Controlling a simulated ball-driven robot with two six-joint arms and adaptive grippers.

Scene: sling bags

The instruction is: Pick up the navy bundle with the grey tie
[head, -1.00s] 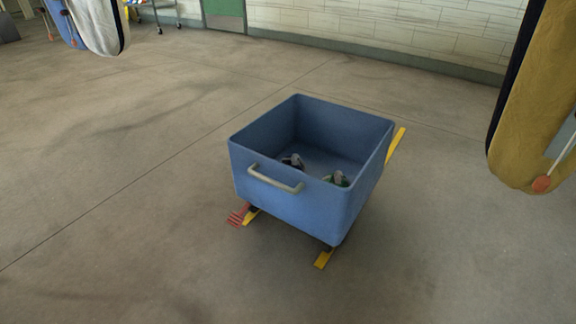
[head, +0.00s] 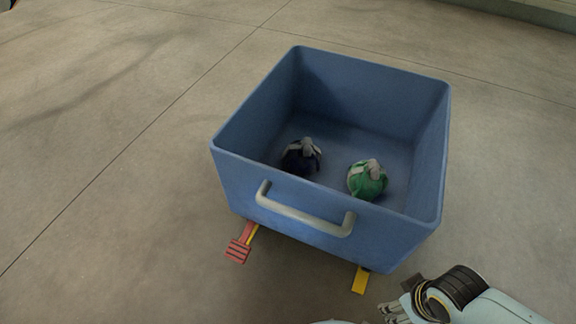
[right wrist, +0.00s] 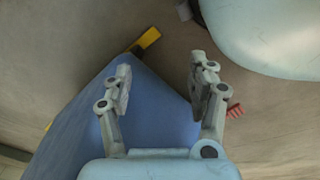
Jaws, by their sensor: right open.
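The navy bundle (head: 299,160) with a grey tie on top lies on the floor of the blue bin (head: 229,187), left of a green bundle (head: 367,180) that also has a grey tie. My right gripper (head: 390,309) is low at the bottom right of the head view, outside the bin and in front of its near right corner. In the right wrist view the right gripper (right wrist: 161,75) is open and empty, with the blue bin wall (right wrist: 70,128) beyond its fingers. Neither bundle shows in the wrist view. My left gripper is not in view.
The bin has high walls and a grey handle (head: 303,215) on its near side. A red pedal (head: 238,246) and yellow floor strips (head: 360,280) show at its base. Open concrete floor (head: 110,150) lies to the left.

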